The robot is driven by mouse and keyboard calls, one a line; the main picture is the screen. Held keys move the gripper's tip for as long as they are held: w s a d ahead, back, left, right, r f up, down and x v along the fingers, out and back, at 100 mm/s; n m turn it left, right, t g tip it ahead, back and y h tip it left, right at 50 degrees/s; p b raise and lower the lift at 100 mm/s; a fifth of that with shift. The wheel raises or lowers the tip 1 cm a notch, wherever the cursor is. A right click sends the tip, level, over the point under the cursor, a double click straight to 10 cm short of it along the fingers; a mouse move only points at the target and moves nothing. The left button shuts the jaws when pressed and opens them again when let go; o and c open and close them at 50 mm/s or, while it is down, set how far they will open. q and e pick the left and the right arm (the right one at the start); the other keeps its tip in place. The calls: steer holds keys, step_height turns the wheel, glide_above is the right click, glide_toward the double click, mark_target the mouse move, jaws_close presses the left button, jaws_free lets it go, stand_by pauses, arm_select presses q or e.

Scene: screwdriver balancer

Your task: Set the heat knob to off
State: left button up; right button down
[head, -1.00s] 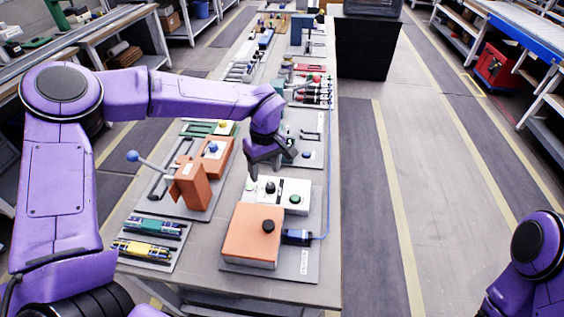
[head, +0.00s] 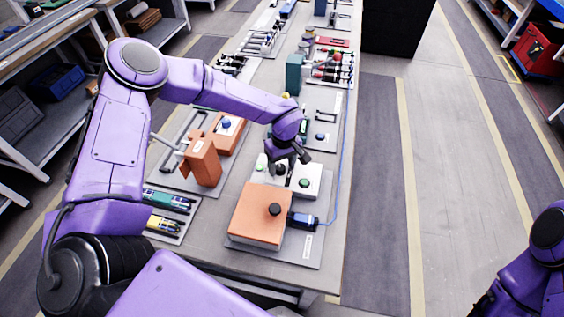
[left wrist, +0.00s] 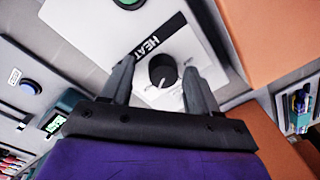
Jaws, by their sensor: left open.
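The heat knob (left wrist: 163,70) is round and black, on a white panel (left wrist: 88,22) lettered HEAT, in the left wrist view. Small print beside the knob is too blurred to read, and I cannot tell its setting. My left gripper (left wrist: 160,85) is open, with one finger on each side of the knob and a gap showing on both sides. In the head view, the left gripper (head: 287,166) is low over the white control box (head: 314,172) and partly hides the knob. A green button (head: 304,183) sits on the same box. My right gripper is out of view.
An orange box (head: 255,222) with a black knob (head: 275,209) stands just in front of the white box. A blue connector with a cable (head: 303,220) is at its right. An orange lever block (head: 203,162) stands to the left.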

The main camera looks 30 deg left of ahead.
arm_select(q)
steer(key=shift+s+r, duration=0.15)
steer(key=shift+s, duration=0.15)
steer(key=shift+c, duration=0.9)
steer(key=c, duration=0.9)
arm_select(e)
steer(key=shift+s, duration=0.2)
